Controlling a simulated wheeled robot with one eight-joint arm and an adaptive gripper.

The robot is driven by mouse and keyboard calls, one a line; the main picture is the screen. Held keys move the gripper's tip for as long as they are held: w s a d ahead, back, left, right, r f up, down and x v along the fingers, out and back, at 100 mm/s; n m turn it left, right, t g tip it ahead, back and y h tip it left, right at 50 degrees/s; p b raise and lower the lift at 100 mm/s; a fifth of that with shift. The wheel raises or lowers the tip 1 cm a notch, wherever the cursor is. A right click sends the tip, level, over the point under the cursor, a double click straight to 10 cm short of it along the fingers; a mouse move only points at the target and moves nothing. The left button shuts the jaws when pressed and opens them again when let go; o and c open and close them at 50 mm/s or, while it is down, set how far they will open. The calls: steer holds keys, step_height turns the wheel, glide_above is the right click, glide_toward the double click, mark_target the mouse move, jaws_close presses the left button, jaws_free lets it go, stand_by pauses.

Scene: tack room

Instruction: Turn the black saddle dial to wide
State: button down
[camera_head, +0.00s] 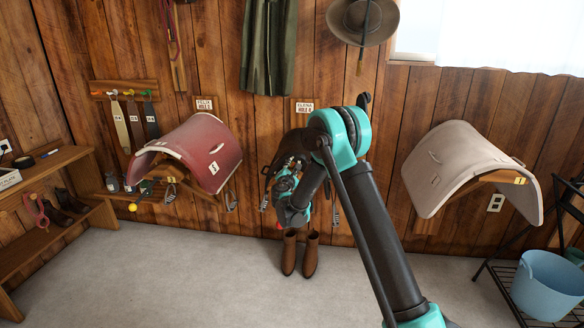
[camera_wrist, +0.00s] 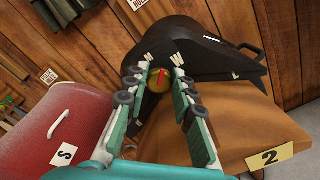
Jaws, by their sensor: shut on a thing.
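The black saddle (camera_wrist: 215,48) fills the upper middle of the wrist view, on a wooden rack marked 2. In the head view the saddle (camera_head: 292,147) is mostly hidden behind my arm. Its round brass dial (camera_wrist: 159,83) with a red pointer sits at the saddle's near end, between my fingertips. Small white letters stand near the dial; one at right looks like W (camera_wrist: 180,74), the others are too small to read surely. My gripper (camera_wrist: 160,72) is shut on the dial, one finger on each side. Which letter the pointer faces is hard to tell.
A red saddle (camera_wrist: 62,115) marked S is close on the left; it also shows in the head view (camera_head: 200,150). A cream saddle (camera_head: 455,165) hangs at right. Brown boots (camera_head: 300,253) stand on the floor below. A blue bucket (camera_head: 548,285) is at far right.

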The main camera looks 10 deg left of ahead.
steer(key=shift+m, duration=1.2)
steer(key=c, duration=1.3)
jaws_free()
steer(key=shift+s, duration=0.1)
steer(key=s, duration=1.1)
steer(key=shift+s+a, duration=0.2)
steer(key=shift+s, duration=0.2)
